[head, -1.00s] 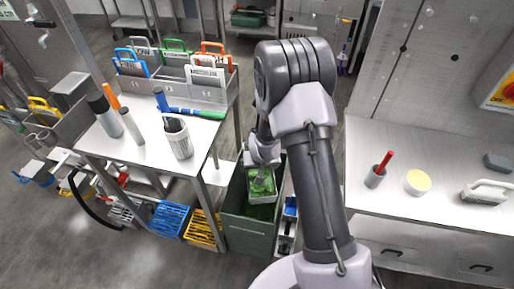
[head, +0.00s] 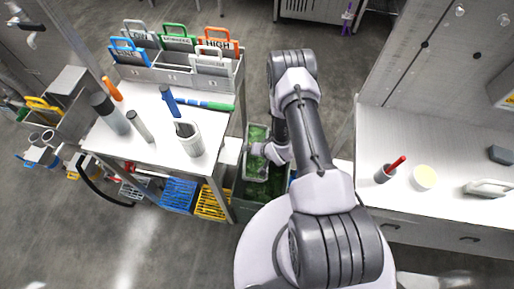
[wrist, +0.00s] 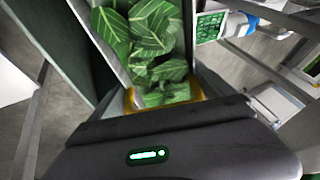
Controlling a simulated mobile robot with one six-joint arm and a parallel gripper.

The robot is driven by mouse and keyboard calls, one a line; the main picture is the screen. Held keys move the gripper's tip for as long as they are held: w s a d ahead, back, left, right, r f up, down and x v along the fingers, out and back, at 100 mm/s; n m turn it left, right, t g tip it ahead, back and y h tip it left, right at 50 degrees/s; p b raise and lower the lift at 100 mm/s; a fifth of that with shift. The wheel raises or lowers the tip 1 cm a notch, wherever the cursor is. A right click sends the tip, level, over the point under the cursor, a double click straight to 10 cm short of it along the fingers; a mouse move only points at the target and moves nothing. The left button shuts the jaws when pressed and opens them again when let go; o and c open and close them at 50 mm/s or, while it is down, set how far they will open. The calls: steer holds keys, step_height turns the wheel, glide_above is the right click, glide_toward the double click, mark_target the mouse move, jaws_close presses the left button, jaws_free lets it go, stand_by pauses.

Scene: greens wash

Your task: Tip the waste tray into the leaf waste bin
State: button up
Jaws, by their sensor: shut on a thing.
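The waste tray (head: 246,140), a narrow pale grey tray with green leaves in it, is by the far end of the leaf waste bin (head: 254,207). The bin is dark green and stands on the floor between the two worktops. My gripper (head: 262,150) is shut on the tray's near end. In the wrist view the tray (wrist: 96,28) runs away from my gripper (wrist: 165,98), with large veined leaves (wrist: 150,45) against its inside. A yellow edge shows where the jaws meet the tray. My arm and wrist hide part of the bin and the tray. I cannot tell how far the tray is tilted.
A worktop (head: 440,145) with a red-handled tool is on the right. Blue and yellow crates (head: 212,203) sit under the left table.

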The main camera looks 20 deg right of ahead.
steer(key=shift+s+d+f+m+t+y+b, duration=0.15)
steer(key=shift+d+f+m+t+y+b, duration=0.25)
steer(key=shift+f+t+y+b, duration=0.4)
steer(key=shift+r+t+y+b, duration=0.1)
steer(key=shift+t+y+b, duration=0.4)
steer(key=shift+y+b, duration=0.3)
steer(key=m+t+y+b, duration=0.1)
steer(key=t+y+b, duration=0.2)
steer(key=b, duration=0.2)
steer(key=shift+a+b, duration=0.1)
steer(key=shift+b, duration=0.3)
steer(key=m+t+y+b, duration=0.1)
steer(key=t+y+b, duration=0.1)
steer(key=b, duration=0.2)
steer(key=m+t+y+b, duration=0.1)
steer(key=t+b, duration=0.1)
steer(key=b, duration=0.3)
steer(key=shift+f, duration=0.2)
steer(key=shift+r+m+t+y+b, duration=0.1)
steer(key=shift+m+t+y+b, duration=0.35)
steer(key=shift+b, duration=0.75)
steer(key=shift+r+m+t, duration=0.25)
steer(key=shift+t, duration=0.4)
